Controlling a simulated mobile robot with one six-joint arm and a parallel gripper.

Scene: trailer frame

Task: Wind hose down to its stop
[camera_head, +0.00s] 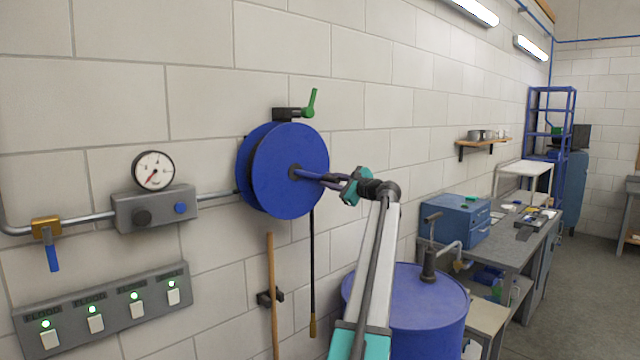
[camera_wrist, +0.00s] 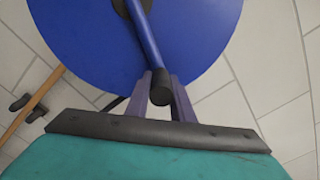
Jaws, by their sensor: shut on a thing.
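The blue hose reel (camera_head: 289,170) is mounted on the block wall, and its disc (camera_wrist: 85,40) fills the upper part of the wrist view. A blue crank arm (camera_wrist: 145,40) runs out from the hub to a black grip (camera_wrist: 161,88). My gripper (camera_head: 328,181) is at the reel's right side, and in the wrist view its fingers (camera_wrist: 161,95) stand either side of the black grip, shut on it. The black hose (camera_head: 312,270) hangs from the reel down to a brass-coloured end (camera_head: 313,328). The wound part of the hose is hidden behind the disc.
A green-handled lever (camera_head: 311,103) is above the reel. A wooden pole (camera_head: 271,300) stands against the wall below it. A blue drum (camera_head: 418,315) with a pump is at lower right, close to my arm. A workbench (camera_head: 520,245) lies beyond. A gauge and valve pipe are at left.

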